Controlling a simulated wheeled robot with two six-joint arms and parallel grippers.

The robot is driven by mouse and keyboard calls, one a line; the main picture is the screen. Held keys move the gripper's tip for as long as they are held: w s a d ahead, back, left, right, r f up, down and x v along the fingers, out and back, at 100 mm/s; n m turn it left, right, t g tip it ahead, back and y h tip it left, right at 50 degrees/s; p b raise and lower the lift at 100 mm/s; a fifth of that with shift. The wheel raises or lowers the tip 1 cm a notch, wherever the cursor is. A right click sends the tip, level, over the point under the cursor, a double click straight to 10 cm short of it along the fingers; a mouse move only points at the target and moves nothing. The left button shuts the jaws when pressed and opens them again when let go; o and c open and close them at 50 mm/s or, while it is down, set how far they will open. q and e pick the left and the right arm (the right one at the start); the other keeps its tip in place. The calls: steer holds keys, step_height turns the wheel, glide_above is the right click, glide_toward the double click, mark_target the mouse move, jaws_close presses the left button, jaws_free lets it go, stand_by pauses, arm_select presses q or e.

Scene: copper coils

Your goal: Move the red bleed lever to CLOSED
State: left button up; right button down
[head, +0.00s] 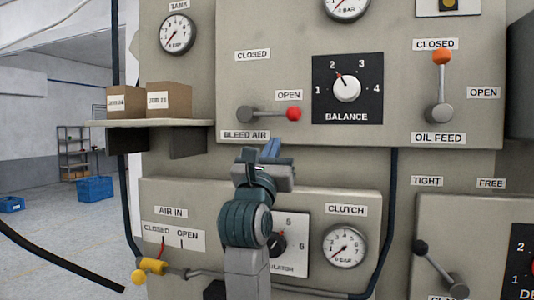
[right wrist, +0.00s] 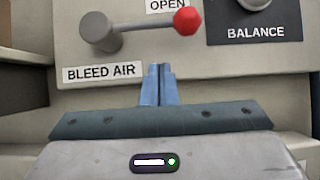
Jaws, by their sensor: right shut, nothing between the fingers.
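The red bleed lever (head: 293,114) has a red ball on a grey arm that points right from its grey hub (head: 247,114), toward the OPEN label (head: 288,95). The CLOSED label (head: 252,55) is above the hub. The BLEED AIR label (head: 245,135) is below it. In the right wrist view the red ball (right wrist: 187,21) is at the top, just above and right of my fingers. My right gripper (head: 270,148) is shut and empty, with its blue fingertips (right wrist: 158,72) below the lever and apart from it. My left gripper is not in view.
The balance knob (head: 347,88) is to the right of the lever. The orange oil feed lever (head: 441,58) stands upright farther right. A shelf (head: 150,123) with two boxes juts out at the left. A yellow air valve (head: 152,266) is at the lower left.

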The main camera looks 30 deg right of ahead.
mark_target(270, 114)
steer(key=r, duration=0.1)
steer(key=r+p, duration=0.2)
steer(key=r, duration=0.1)
steer(key=shift+w+d+r, duration=0.1)
steer(key=shift+w+d, duration=0.2)
steer(key=shift+d, duration=0.1)
steer(key=shift+w, duration=0.1)
